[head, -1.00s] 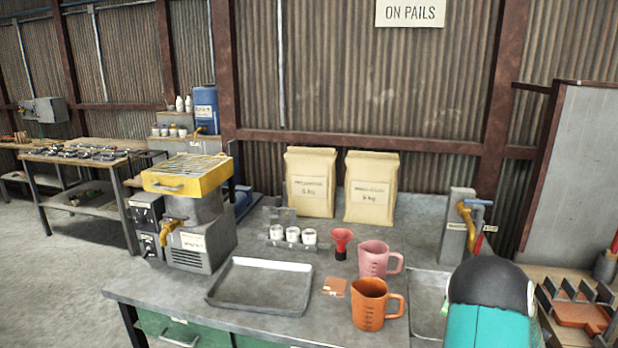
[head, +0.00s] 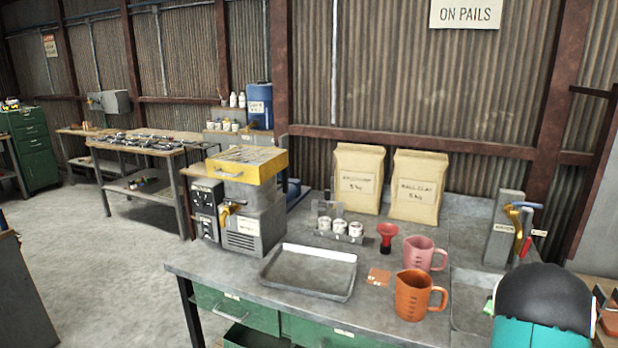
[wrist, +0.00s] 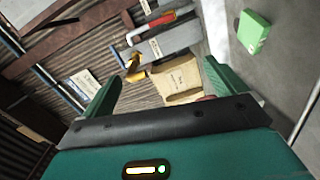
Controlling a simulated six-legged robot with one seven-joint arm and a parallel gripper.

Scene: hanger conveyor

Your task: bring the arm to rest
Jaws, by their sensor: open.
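My gripper (wrist: 160,95) shows in the wrist view with its two green fingers spread apart and nothing between them. Behind the gap are a paper bag (wrist: 178,80) and the corrugated wall, out of reach of the fingers. In the head view, a black and teal rounded part of my arm fills the lower right corner. My gripper's fingers do not show in the head view.
The workbench (head: 225,268) holds an orange jug (head: 412,297), a pink jug (head: 418,252), a red funnel (head: 387,236), a metal tray (head: 308,272) and two paper bags (head: 416,188). A yellow-topped machine (head: 247,205) stands left. Open floor (head: 110,270) lies further left.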

